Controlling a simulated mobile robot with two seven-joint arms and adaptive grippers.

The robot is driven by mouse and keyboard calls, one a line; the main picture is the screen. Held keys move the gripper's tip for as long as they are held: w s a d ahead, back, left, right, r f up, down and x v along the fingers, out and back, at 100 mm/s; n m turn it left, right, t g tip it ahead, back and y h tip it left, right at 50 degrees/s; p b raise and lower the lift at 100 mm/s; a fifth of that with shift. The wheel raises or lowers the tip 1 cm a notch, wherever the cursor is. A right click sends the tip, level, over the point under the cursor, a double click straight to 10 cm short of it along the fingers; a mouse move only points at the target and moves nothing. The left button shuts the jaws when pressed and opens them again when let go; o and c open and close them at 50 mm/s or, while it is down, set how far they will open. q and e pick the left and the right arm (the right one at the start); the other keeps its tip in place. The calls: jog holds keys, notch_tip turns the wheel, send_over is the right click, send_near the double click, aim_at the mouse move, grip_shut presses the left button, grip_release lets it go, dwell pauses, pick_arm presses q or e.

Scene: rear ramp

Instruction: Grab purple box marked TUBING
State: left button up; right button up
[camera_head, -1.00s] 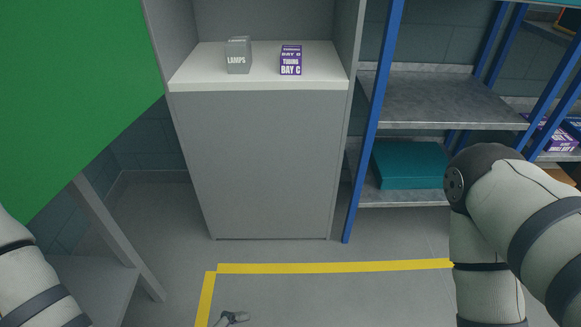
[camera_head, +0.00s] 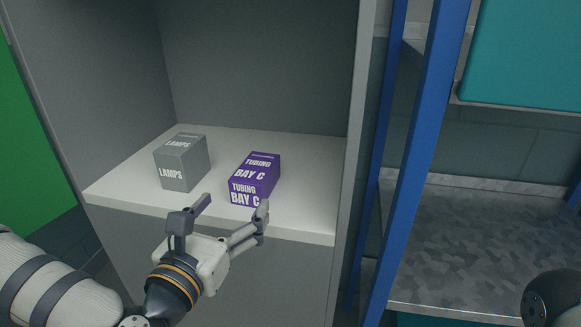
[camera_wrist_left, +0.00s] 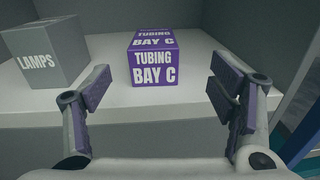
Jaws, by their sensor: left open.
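The purple box (camera_head: 256,178) lettered TUBING and BAY C sits on the white shelf of a grey cabinet, right of a grey LAMPS box. It also shows in the left wrist view (camera_wrist_left: 154,58), beyond and between the two fingers. My left gripper (camera_head: 232,207) is open and empty just in front of the shelf's front edge, pointing toward the purple box, with a gap between them. In the left wrist view the left gripper's fingers (camera_wrist_left: 162,94) are spread wider than the box. My right gripper is not in view.
The grey LAMPS box (camera_head: 181,162) stands close on the left of the purple box. The white shelf (camera_head: 307,205) is bare to the right. The cabinet's side walls flank it. A blue rack post (camera_head: 414,165) and metal shelf (camera_head: 470,250) stand at right.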

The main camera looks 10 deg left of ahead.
aim_at(254, 168)
pick_arm(q)
jog(key=w, duration=1.2)
jog(key=shift+w+d+r+p, duration=0.15)
jog(key=shift+p, duration=0.2)
jog(key=c, duration=1.4)
